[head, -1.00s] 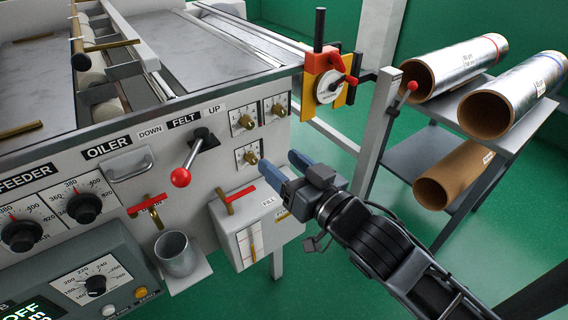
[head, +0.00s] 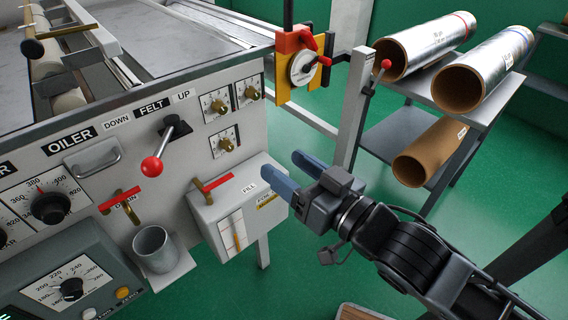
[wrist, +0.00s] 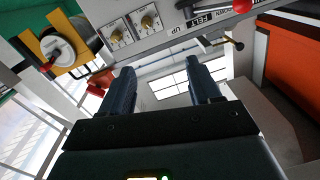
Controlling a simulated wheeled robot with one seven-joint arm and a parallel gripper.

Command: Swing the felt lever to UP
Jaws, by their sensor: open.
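The felt lever (head: 161,153) is a metal rod with a red ball knob, under the FELT label (head: 152,107) on the machine's white front panel. It points down and to the left, toward the DOWN side; the UP label (head: 184,95) is to its right. In the wrist view, the red knob (wrist: 242,5) shows at the top edge, partly cut off. My gripper (head: 284,172) is open and empty, in front of the panel, to the right of the lever and clear of it. Its two blue fingers (wrist: 163,80) are spread in the wrist view.
A red-handled valve (head: 212,185) and the fill box (head: 232,222) lie between my gripper and the lever's lower right. A metal cup (head: 155,249) stands below the lever. Foil rolls (head: 425,45) rest on a rack at right.

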